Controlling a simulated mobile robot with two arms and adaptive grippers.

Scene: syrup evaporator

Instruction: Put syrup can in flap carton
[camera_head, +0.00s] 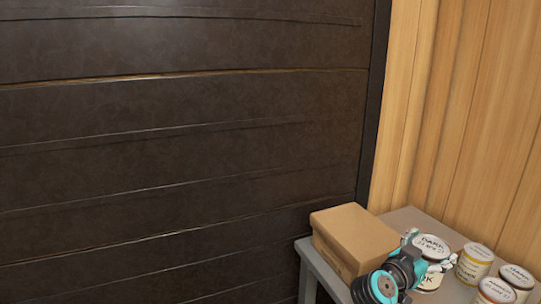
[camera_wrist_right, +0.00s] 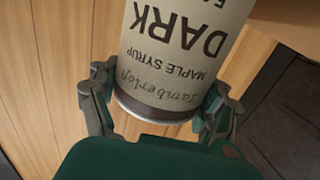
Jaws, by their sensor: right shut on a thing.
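My right gripper (camera_head: 430,259) is shut on a syrup can (camera_head: 432,244), a pale can with a labelled lid. In the right wrist view the can (camera_wrist_right: 185,55) shows a "DARK MAPLE SYRUP" label, upside down in the picture. The two fingers (camera_wrist_right: 158,108) sit on either side of its lower end there. I cannot tell whether the can is clear of the table. The brown carton (camera_head: 352,236) stands to the left of the can and gripper. Its top looks closed, and my right gripper hides part of its lower right. My left gripper is not in view.
The grey table (camera_head: 401,217) holds several other labelled cans, one a yellowish can (camera_head: 473,263), close to the right of the held can. A dark slatted panel (camera_head: 180,140) and a wooden wall (camera_head: 465,120) stand behind. The carton is near the table's left edge.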

